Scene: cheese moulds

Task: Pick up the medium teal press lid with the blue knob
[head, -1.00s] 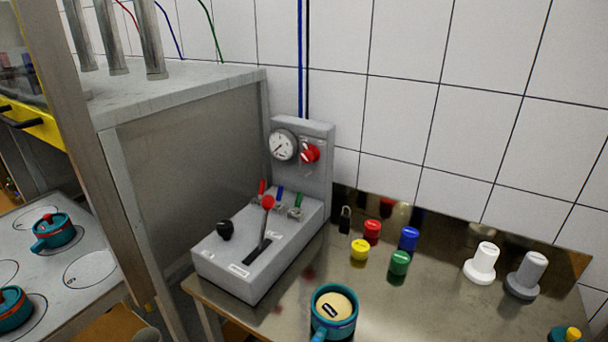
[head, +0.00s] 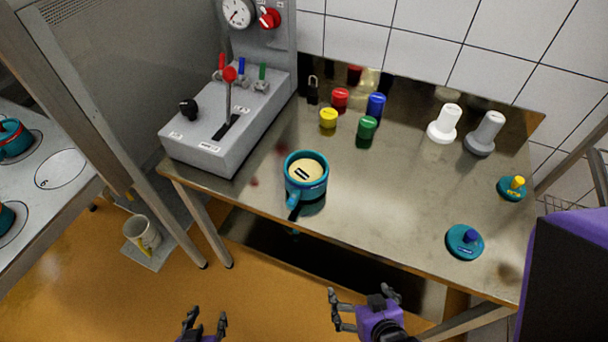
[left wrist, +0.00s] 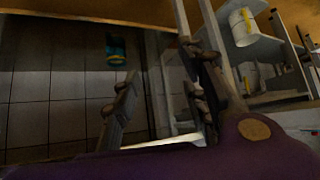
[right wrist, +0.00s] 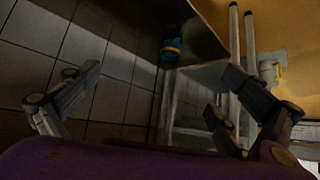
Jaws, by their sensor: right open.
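The teal press lid with the blue knob (head: 463,243) lies flat on the metal table, near its front right edge in the head view, knob up. Another teal lid with a yellow knob (head: 512,189) lies behind it to the right. My right gripper (head: 362,294) is open and empty, in front of the table and left of the blue-knobbed lid. My left gripper (head: 207,316) is open and empty, lower and further left. In both wrist views the fingers stand apart with nothing between them.
A teal mould (head: 305,188) holding a pale filling stands near the table's (head: 390,205) front edge. Red, yellow, blue and green weights, white (head: 443,124) and grey knobbed pieces stand behind. A grey control box (head: 215,130) stands left. The surface around the blue-knobbed lid is clear.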

